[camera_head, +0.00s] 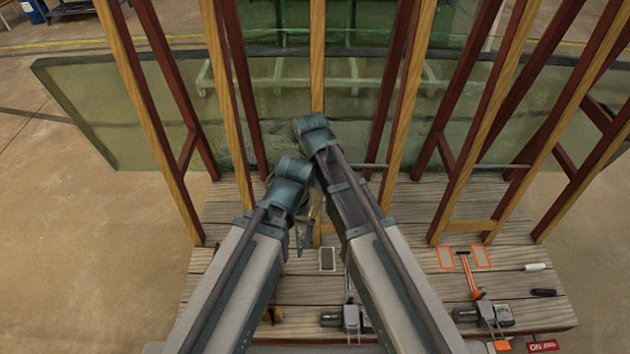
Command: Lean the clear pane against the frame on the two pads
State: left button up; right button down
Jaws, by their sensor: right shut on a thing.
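A wide clear, green-tinted pane (95,110) stands behind the slatted wooden frame (225,90). I cannot tell whether they touch. A small dark pad (327,260) with a pale outline lies on the bench. Two orange-outlined rectangles, one on the left (446,258) and one on the right (482,256), mark the bench further right. My right gripper (305,232) is low between my two arms, mostly covered by them. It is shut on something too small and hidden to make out. My left gripper is hidden behind my left arm.
The plank bench (235,285) carries an orange-handled tool (470,275), a white-handled tool (535,267), a black-handled one (543,292) and grey fittings near its front edge (490,314). The frame's posts rise close around my elbows.

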notch_tip(320, 180, down, 36)
jog(key=b, duration=3.5)
jog(key=w+d+m+g, duration=0.1)
jog(key=w+d+m, duration=0.3)
jog(key=d+m, duration=0.3)
jog(key=w+d+m+g+h, duration=0.1)
jog(key=w+d+m, duration=0.2)
jog(key=d+m, duration=0.4)
jog(key=shift+w+d+f+b, duration=0.2)
jog(key=shift+w+d+b, duration=0.15)
jog(key=shift+d, duration=0.8)
jog(key=shift+w+f, duration=0.15)
jog(key=w+f+b, duration=1)
jog(key=f+b, duration=0.5)
jog(key=shift+w+f+g+b, duration=0.25)
jog(key=shift+g+b, duration=0.15)
jog(key=c, duration=0.9)
grip_release()
jog(key=shift+r, duration=0.1)
